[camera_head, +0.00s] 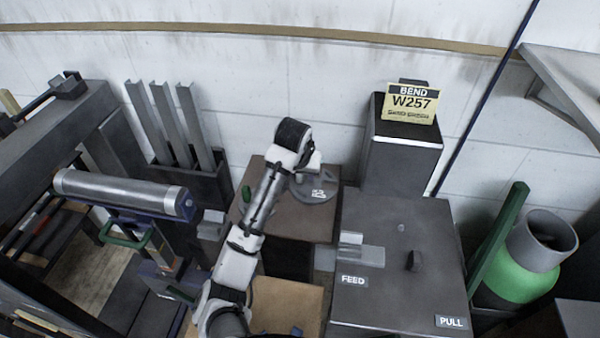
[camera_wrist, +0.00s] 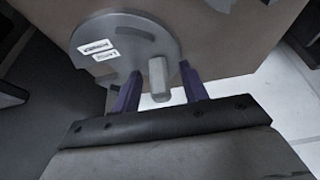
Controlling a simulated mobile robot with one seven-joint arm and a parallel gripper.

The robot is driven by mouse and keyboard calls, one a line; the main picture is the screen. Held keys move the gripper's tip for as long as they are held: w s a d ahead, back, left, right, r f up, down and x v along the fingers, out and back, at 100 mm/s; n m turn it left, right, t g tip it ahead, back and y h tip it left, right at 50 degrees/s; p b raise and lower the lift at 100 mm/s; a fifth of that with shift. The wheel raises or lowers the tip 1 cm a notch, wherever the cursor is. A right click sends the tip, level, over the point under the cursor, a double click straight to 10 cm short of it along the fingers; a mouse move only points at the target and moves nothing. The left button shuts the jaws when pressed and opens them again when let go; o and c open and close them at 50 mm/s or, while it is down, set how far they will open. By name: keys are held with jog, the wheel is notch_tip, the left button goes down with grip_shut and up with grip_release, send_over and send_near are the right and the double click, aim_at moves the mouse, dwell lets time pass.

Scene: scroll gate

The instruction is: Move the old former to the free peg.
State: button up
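A grey disc-shaped former (camera_wrist: 125,42) with white labels and a light grey upright post (camera_wrist: 158,75) lies on a brown board in the wrist view. The former (camera_head: 318,190) also shows in the head view, beyond my wrist. My gripper (camera_wrist: 160,72) is open, with one purple finger on each side of the post and visible gaps between. In the head view my fingers are hidden behind the wrist.
The brown board (camera_head: 292,222) carries the former. A dark box (camera_head: 402,160) with a W257 sign stands behind. A roller (camera_head: 125,190) is at left.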

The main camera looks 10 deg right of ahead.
jog(key=shift+f, duration=0.15)
jog(key=p+v, duration=0.2)
jog(key=v, duration=1.2)
